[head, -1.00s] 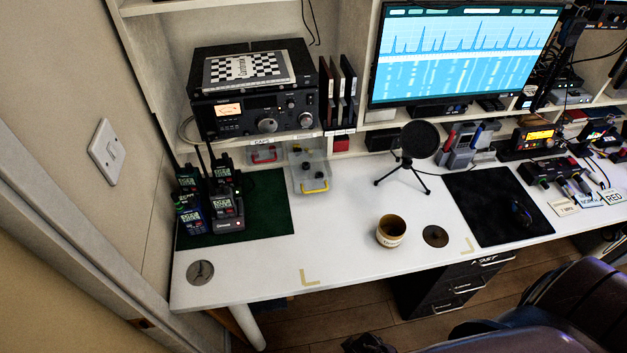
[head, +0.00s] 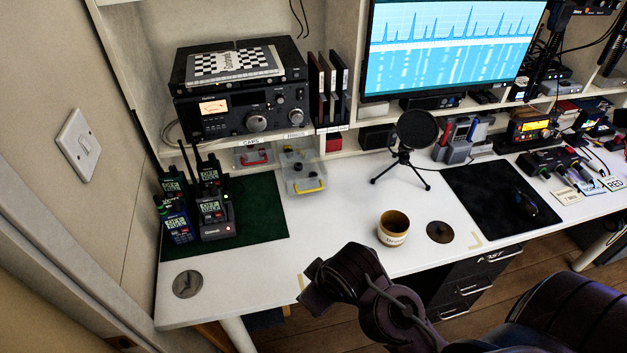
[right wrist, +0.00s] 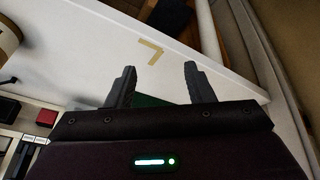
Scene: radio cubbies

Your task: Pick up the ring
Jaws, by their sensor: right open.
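I cannot make out a ring for certain in either view. A clear plastic box (head: 303,180) with a yellow handle holds small dark pieces too small to identify. My right arm reaches in from the lower right in the head view, above the desk's front edge. My right gripper (right wrist: 160,72) is open with nothing between its fingers, above the white desk (right wrist: 95,50). Part of a green mat (right wrist: 150,101) shows behind the fingers. My left gripper is not in view.
A mug (head: 393,229) stands near the front edge, with a microphone (head: 417,130) on a tripod behind it. Handheld radios (head: 212,205) stand on the green mat (head: 262,205) at left. The desk's front left is mostly clear.

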